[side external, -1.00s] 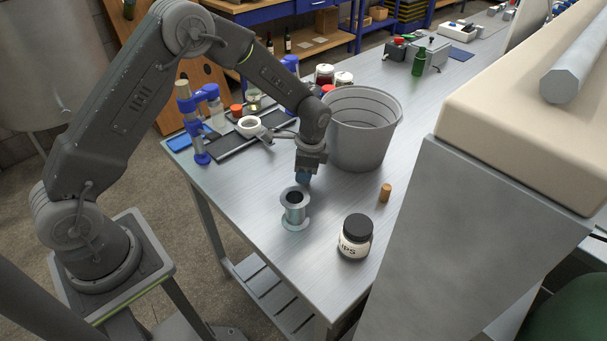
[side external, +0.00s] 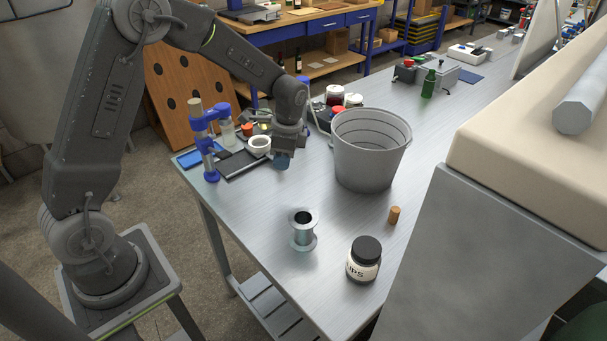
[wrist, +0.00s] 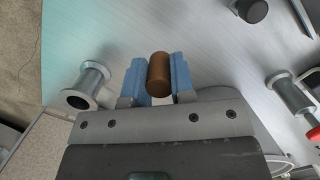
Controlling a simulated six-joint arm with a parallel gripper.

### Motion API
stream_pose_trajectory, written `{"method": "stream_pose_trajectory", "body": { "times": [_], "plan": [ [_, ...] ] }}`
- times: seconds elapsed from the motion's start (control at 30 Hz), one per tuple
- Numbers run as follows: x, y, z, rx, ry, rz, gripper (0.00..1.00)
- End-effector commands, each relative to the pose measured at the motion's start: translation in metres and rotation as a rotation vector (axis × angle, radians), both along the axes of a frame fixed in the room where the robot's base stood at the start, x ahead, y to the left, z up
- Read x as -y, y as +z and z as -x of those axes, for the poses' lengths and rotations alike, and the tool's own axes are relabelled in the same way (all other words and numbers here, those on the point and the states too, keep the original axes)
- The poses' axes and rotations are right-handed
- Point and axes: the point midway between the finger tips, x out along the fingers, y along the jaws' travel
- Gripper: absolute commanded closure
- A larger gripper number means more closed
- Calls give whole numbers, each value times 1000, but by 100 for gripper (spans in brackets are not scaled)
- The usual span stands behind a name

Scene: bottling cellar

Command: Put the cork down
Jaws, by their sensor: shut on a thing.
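My gripper (side external: 282,162) is above the dark tray area at the back left of the metal table. In the wrist view, its blue fingers (wrist: 155,80) are shut on a brown cork (wrist: 159,70), which sits between them. The held cork cannot be made out in the side view. Another light-brown cork (side external: 394,215) stands upright on the table, right of my gripper and in front of the bucket.
A metal bucket (side external: 372,165) stands right of my gripper. A metal spool (side external: 303,232) and a dark-lidded jar (side external: 363,262) stand toward the front. A blue clamp stand (side external: 207,140) and a white ring (side external: 259,146) are close to my gripper. The table centre is clear.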

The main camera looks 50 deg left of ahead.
Motion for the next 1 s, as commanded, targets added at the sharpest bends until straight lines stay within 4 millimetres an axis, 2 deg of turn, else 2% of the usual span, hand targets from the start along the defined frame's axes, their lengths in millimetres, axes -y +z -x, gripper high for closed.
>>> {"method": "stream_pose_trajectory", "body": {
  "times": [0.13, 0.27, 0.37, 0.57, 0.7, 1.0],
  "plan": [
    [-21, 14, 10, 2, 3, 0, 100],
    [-31, 21, 14, 0, 10, 0, 100],
    [-34, 25, 8, 1, 65, 0, 100],
    [-29, 38, -32, 2, 381, 1, 100],
    [-23, 52, -66, 2, 678, 2, 100],
    [-4, 80, -127, -1, 1277, 1, 100]
  ]
}}
